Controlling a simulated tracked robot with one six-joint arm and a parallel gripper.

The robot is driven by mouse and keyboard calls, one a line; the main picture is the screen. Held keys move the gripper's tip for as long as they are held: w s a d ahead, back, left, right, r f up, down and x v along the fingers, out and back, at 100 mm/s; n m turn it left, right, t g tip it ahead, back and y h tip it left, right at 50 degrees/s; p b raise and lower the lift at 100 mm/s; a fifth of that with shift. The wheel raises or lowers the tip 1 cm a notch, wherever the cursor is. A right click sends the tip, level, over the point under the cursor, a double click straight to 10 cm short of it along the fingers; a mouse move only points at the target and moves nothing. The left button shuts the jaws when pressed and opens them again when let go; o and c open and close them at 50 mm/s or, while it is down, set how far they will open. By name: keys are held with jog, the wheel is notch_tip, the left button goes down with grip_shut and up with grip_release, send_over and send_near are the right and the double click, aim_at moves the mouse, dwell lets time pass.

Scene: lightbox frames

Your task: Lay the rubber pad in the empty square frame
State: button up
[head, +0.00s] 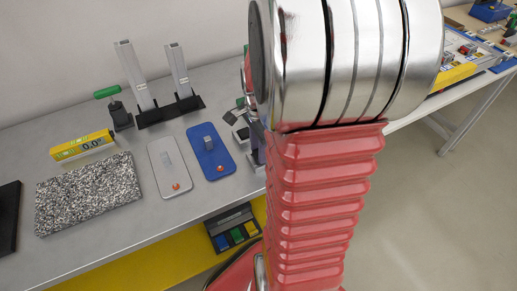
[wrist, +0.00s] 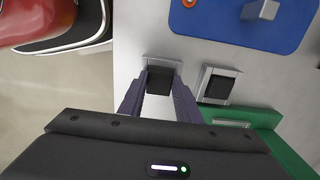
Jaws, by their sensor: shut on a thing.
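My gripper (wrist: 160,92) is shut on a small black rubber pad (wrist: 160,80), with one purple finger on each side of it. A silver square frame (wrist: 163,62) shows just beyond and around the pad's far edge. The pad hides most of its inside, and I cannot tell whether the pad is above it or down in it. A second silver square frame (wrist: 236,73) stands to the right with a dark square inside. In the head view my arm hides most of the gripper and the pad; one frame (head: 241,133) shows left of the arm.
A blue plate (wrist: 215,30) with a grey block and an orange knob lies beyond the frames. A green object (wrist: 266,124) lies close right of my fingers. A grey plate (head: 156,184), granite slab (head: 90,196) and yellow level (head: 70,149) occupy the bench further left.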

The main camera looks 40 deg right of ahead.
jog(key=shift+f, duration=0.3)
jog(key=o, duration=1.1)
notch_tip(320, 180, up, 14)
jog(key=shift+f, duration=0.2)
dwell(0.7)
